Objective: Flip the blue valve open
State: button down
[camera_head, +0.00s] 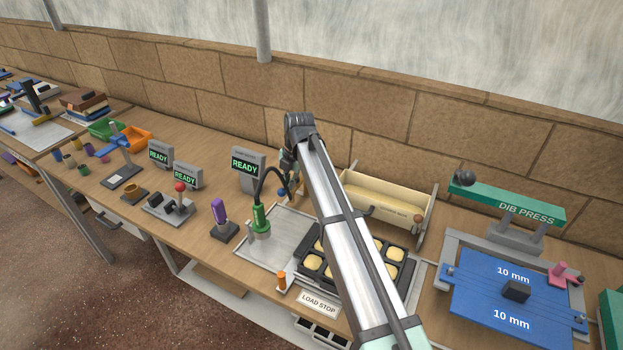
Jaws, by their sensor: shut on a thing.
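My arm reaches away across the bench, and my gripper (290,176) points down from its far end, in front of the grey READY display's right side. It is small and partly hidden by my own arm. A small blue knob, the visible part of the blue valve (281,192), shows right at the fingertips. My gripper is shut on it. The rest of the valve is hidden, and I cannot tell its handle's angle. A dark hose arches just to the left and ends in a green nozzle (260,217) over a metal tray (270,246).
A READY display (246,169) stands close to the left of my gripper. A cream trough (386,200) and a dark tray of yellow pieces (393,254) lie to the right, partly behind my arm. A purple-handled tool (219,213) stands left; a stone wall is behind.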

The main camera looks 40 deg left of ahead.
dwell(0.3)
jog(key=c, duration=1.2)
grip_release()
notch_tip(320, 180, up, 12)
jog(key=d, duration=0.2)
jog(key=shift+w+d, duration=0.15)
jog(key=shift+d, duration=0.05)
jog(key=shift+f, duration=0.15)
